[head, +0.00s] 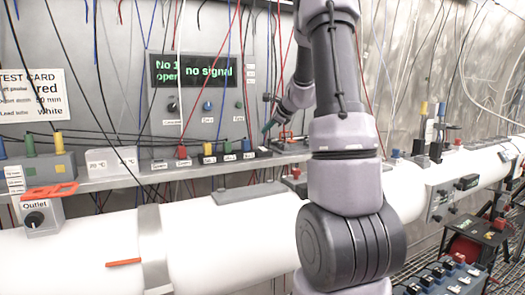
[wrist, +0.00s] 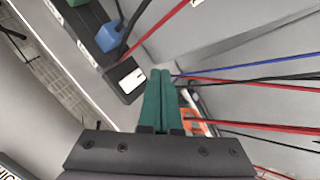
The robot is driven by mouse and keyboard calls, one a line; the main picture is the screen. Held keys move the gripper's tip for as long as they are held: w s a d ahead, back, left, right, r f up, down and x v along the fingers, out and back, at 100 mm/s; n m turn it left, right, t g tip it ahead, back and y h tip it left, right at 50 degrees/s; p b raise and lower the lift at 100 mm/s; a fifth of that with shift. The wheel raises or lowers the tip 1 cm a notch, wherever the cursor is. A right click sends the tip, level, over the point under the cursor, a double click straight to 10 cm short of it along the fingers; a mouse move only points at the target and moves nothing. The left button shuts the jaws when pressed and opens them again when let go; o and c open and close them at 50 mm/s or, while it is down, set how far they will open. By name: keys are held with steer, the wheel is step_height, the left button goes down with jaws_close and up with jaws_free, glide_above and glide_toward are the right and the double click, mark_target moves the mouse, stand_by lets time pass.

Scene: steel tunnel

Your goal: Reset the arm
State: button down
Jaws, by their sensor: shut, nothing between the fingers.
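My gripper (wrist: 160,85) shows in the wrist view with its two green fingers together and nothing between them. In the head view my gripper (head: 268,126) is small and partly hidden behind my arm, near the grey panel just above the shelf. Red, blue and black wires run close past the fingertips at the right of the wrist view. A dark block with a white label (wrist: 132,80) lies just left of the fingertips. I cannot tell whether the fingers touch anything.
A grey shelf (head: 110,180) carries several coloured plugs and sockets. Above it hangs a panel with a "no signal" display (head: 207,71) and many wires. A thick white pipe (head: 85,255) runs below. An orange-handled outlet box (head: 42,218) sits at left, a test card (head: 33,97) above.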

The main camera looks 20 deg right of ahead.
stand_by(0.3)
steer(key=s+a+r+n+g+y, duration=0.1)
steer(key=s+a+r+n, duration=0.35)
steer(key=s+a, duration=0.25)
steer(key=s+a+r+n+g+y, duration=0.1)
steer(key=s+a+r+n, duration=0.2)
steer(key=s+a+n, duration=0.3)
steer(key=s+a+f+n+h, duration=0.1)
steer(key=s+a+n, duration=0.2)
steer(key=s, duration=0.8)
steer(key=s+a+f+n+g+h, duration=0.1)
steer(key=s+a+n, duration=0.2)
steer(key=s+n, duration=0.3)
steer(key=s, duration=0.5)
steer(key=shift+s+f+n, duration=0.15)
steer(key=shift+s+n, duration=0.05)
steer(key=shift+n, duration=0.15)
